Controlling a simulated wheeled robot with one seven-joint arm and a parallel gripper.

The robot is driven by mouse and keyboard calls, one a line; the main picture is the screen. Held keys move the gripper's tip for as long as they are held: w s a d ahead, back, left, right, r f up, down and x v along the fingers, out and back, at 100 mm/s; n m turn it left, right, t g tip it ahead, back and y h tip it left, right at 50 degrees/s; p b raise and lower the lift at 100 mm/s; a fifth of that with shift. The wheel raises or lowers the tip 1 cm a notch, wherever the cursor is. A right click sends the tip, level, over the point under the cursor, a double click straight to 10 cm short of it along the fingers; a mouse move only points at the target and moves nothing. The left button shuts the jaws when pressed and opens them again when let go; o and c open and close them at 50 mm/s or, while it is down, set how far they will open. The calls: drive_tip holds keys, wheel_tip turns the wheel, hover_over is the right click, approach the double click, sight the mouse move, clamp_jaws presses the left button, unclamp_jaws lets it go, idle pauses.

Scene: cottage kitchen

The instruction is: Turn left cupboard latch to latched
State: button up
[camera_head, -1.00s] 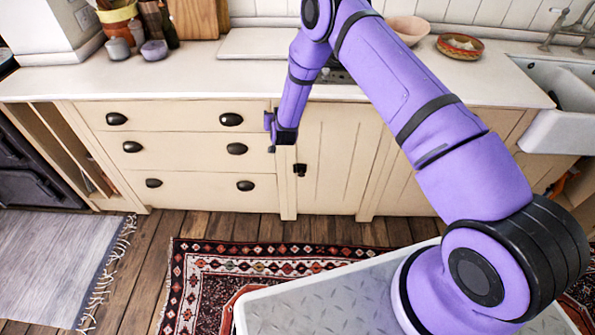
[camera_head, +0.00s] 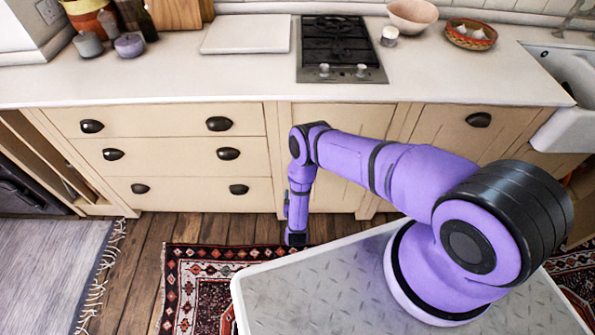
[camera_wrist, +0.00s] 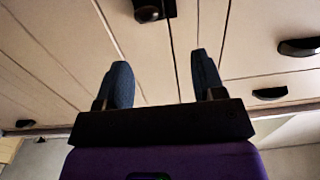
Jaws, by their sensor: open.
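The cupboard door (camera_head: 345,184), cream and planked, is right of the drawers in the head view; my arm crosses its upper part. Its latch is hidden behind my arm there. In the wrist view, a small black fitting (camera_wrist: 152,9), apparently the latch, sits at the top edge on cream boards, partly cut off, so its turn position is unclear. My gripper (camera_wrist: 160,85) is open and empty, its dark fingers apart below the fitting and not touching it. In the head view, my gripper (camera_head: 297,239) hangs low in front of the door's left side.
Drawers with black cup handles (camera_head: 228,153) are to the left; such handles (camera_wrist: 299,46) also show at right in the wrist view. The counter (camera_head: 180,78) with a hob (camera_head: 340,48) runs above. A patterned rug (camera_head: 200,270) lies on the floor.

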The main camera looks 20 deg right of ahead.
drive_tip(key=x, duration=0.3)
drive_tip(key=f+x, duration=0.1)
drive_tip(key=x, duration=0.2)
drive_tip(key=d+x, duration=0.1)
drive_tip(key=x, duration=0.2)
drive_tip(key=shift+w+d+f, duration=0.1)
drive_tip(key=shift+d+f, duration=0.05)
drive_tip(key=shift+d, duration=0.05)
drive_tip(key=c, duration=0.9)
